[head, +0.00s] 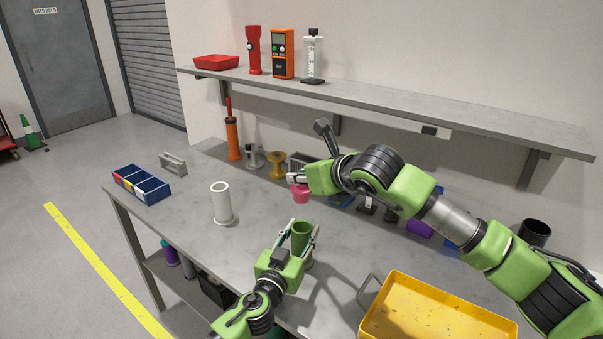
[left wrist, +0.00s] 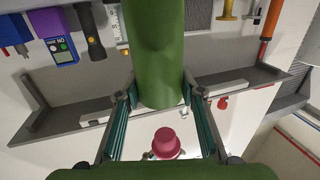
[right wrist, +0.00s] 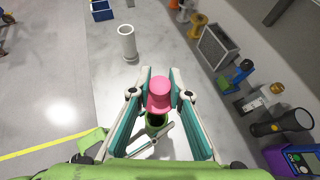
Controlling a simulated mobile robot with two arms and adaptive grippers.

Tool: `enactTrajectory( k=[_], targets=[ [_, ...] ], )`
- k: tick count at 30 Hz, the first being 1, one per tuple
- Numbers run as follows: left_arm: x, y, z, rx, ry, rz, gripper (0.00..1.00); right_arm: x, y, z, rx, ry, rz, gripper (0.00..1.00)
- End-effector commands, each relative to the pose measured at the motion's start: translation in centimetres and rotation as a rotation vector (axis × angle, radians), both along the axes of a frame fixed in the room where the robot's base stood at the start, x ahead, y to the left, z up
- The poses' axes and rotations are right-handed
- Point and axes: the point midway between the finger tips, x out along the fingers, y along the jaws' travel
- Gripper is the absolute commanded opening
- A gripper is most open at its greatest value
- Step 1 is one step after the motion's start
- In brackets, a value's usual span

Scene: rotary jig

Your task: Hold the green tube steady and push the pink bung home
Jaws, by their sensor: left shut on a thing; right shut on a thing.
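The green tube (head: 302,242) stands upright over the grey bench. My left gripper (head: 301,236) is shut on it from the front; in the left wrist view the tube (left wrist: 157,50) lies between the two fingers. The pink bung (head: 300,195) is in my right gripper (head: 297,179), which is shut on it. The bung is apart from the tube, above its mouth and a little behind in the head view. In the right wrist view the bung (right wrist: 160,94) partly covers the tube's open mouth (right wrist: 156,121). Whether it is exactly centred I cannot tell.
A white cylinder (head: 222,203) stands on the bench left of the tube. A yellow tray (head: 435,312) is at the front right and a blue divided bin (head: 142,184) at the far left. Several tools stand along the back, below the wall shelf (head: 400,103).

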Motion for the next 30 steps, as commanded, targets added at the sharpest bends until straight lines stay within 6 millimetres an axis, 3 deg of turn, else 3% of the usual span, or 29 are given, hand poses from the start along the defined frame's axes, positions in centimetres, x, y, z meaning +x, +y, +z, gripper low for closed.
enactTrajectory(
  k=[4, 19, 30],
  targets=[
    [0.0, 0.0, 0.0, 0.0, 0.001, 0.001, 0.1, -0.1, -0.1, -1.1, 0.008, -0.001, -0.038, 0.0],
    [0.0, 0.1, -0.1, 0.0, 0.001, 0.001, 0.1, 0.0, -0.2, -1.6, 0.008, -0.003, -0.051, 0.0],
    [0.0, 0.1, 0.0, 0.0, 0.001, 0.001, 0.1, -0.1, -0.2, -4.9, 0.009, 0.0, -0.051, 0.0]
  ],
)
